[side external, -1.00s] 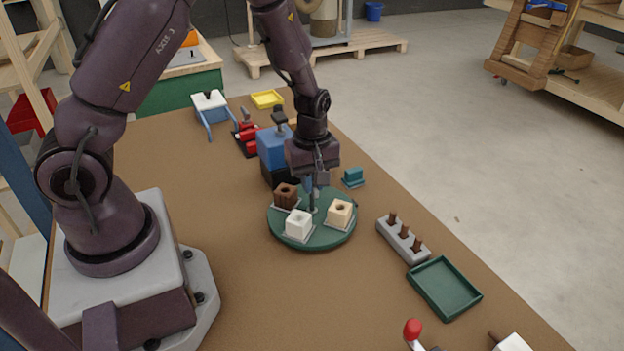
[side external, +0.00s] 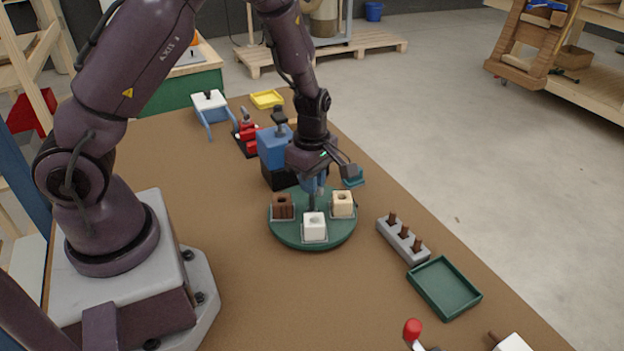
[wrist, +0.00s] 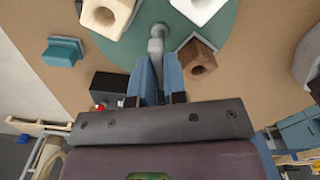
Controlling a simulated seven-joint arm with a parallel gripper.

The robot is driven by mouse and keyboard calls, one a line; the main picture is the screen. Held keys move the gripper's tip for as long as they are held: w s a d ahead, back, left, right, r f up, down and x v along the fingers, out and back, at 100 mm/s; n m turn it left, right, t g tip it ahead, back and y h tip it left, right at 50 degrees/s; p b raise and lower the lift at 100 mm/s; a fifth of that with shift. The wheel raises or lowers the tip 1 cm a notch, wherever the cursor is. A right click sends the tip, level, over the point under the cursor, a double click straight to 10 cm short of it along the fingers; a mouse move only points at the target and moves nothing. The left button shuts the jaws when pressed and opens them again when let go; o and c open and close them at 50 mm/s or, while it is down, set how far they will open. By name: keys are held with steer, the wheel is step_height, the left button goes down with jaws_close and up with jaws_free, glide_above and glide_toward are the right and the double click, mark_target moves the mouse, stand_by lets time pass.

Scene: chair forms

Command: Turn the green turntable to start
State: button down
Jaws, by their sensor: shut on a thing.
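The green turntable (side external: 290,238) lies on the brown bench. It carries a dark brown block (side external: 283,206) at its left, a white block (side external: 314,226) at its front and a pale wood block (side external: 343,204) at its right, each with a hole. A grey post with a knob (wrist: 156,45) rises from its middle. My gripper (side external: 313,188) points down over the turntable and is shut on the post. In the wrist view my blue-grey fingers (wrist: 158,80) are on both sides of the knob. The turntable also shows in the wrist view (wrist: 240,30).
A blue and black machine (side external: 272,150) stands close behind the turntable. A teal block (side external: 353,178) lies behind right. A grey rack with brown pegs (side external: 403,241) and a green tray (side external: 444,287) stand to the right. The bench in front left is clear.

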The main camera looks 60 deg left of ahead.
steer(key=shift+n, duration=2.3)
steer(key=c, duration=1.2)
jaws_free()
steer(key=shift+o, duration=0.2)
steer(key=shift+r, duration=0.1)
step_height(320, 180, up, 13)
